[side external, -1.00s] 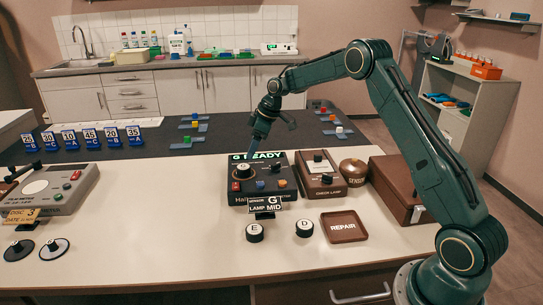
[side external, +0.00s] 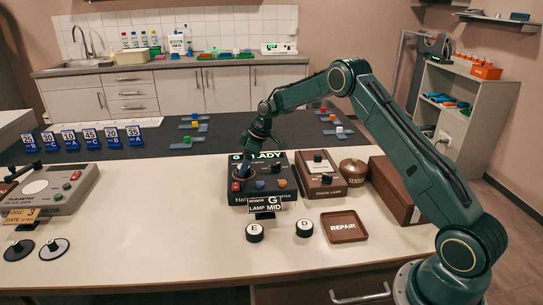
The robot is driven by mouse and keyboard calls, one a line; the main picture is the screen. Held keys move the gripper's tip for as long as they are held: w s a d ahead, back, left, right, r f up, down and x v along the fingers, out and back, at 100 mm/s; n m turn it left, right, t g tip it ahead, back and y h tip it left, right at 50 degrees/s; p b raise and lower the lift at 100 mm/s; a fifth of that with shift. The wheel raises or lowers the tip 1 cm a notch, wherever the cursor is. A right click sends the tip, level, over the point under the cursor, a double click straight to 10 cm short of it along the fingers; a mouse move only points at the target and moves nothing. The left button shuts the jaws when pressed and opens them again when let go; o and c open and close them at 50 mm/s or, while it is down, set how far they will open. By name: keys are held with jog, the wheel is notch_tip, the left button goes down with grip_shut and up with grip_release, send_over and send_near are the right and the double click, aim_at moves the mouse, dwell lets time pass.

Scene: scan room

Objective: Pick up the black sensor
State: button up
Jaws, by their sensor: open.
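A black meter box (side external: 262,198) stands on the white counter, with a lit green display along its top. A round sensor (side external: 242,171) sits at the left of its top face; my gripper partly hides it. My gripper (side external: 246,160) is open, pointing down just over this sensor and in front of the display. I cannot tell whether the fingers touch it. Two black-sided pucks with white tops, marked E (side external: 254,232) and D (side external: 304,228), stand on the counter in front of the box.
A sign reading "G" and "LAMP MID" (side external: 265,206) stands at the box's front. To the right are a brown check lamp box (side external: 318,178), a round brown sensor pot (side external: 353,172) and a brown REPAIR tray (side external: 344,226).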

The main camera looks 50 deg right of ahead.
jog(key=shift+w+a+f, duration=0.1)
jog(key=shift+w+f, duration=0.05)
jog(key=shift+f, duration=0.4)
jog(key=shift+c, duration=0.2)
jog(key=c, duration=1.1)
jog(key=shift+r, duration=0.15)
jog(key=shift+c, duration=0.2)
notch_tip(320, 180, up, 20)
